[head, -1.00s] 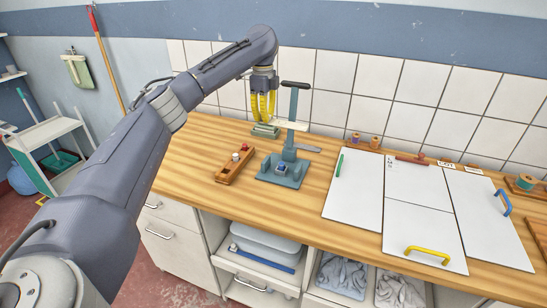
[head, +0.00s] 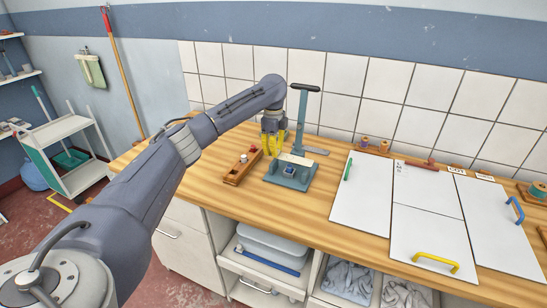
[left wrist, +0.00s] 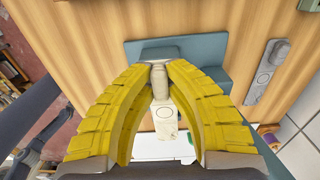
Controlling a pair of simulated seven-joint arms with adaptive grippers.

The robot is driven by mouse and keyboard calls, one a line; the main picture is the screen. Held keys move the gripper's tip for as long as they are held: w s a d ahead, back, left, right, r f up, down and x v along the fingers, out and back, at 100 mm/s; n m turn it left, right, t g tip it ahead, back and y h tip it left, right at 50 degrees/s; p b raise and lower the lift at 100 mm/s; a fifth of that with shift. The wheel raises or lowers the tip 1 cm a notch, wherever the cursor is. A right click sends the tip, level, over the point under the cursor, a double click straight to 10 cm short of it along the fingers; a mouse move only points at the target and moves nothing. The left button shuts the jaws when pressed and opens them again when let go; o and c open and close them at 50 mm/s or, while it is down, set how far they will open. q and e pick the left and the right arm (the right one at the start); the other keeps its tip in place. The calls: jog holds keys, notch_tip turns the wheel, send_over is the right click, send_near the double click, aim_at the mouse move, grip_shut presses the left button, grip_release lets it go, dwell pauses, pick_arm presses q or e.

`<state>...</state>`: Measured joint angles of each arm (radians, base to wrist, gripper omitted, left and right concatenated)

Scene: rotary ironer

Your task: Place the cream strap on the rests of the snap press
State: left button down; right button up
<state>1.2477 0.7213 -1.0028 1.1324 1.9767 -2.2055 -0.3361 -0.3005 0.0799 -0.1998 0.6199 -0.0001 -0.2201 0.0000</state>
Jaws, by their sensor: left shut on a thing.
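The teal snap press (head: 290,180) stands on the wooden worktop, its lever upright with a black handle. My left gripper (head: 274,150), with yellow fingers, is low at the left rear of the press. It is shut on the cream strap (head: 297,160), which reaches to the right across the press, above its base. The wrist view shows the yellow fingers (left wrist: 160,70), the cream strap (left wrist: 166,122) between them and the teal press base (left wrist: 205,50) beyond. I cannot tell whether the strap touches the rests. My right gripper is out of view.
A wooden block (head: 242,166) with red and white knobs stands left of the press. A flat grey metal piece (head: 316,150) lies at its right rear. White boards (head: 362,195) cover the worktop to the right. Tiled wall rises behind.

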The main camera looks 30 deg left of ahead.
aim_at(274, 161)
pick_arm(q)
jog(key=shift+f, duration=1.4)
jog(key=shift+f, duration=0.1)
jog(key=c, duration=1.4)
grip_release()
notch_tip(274, 161, up, 12)
jog(key=shift+r, duration=0.1)
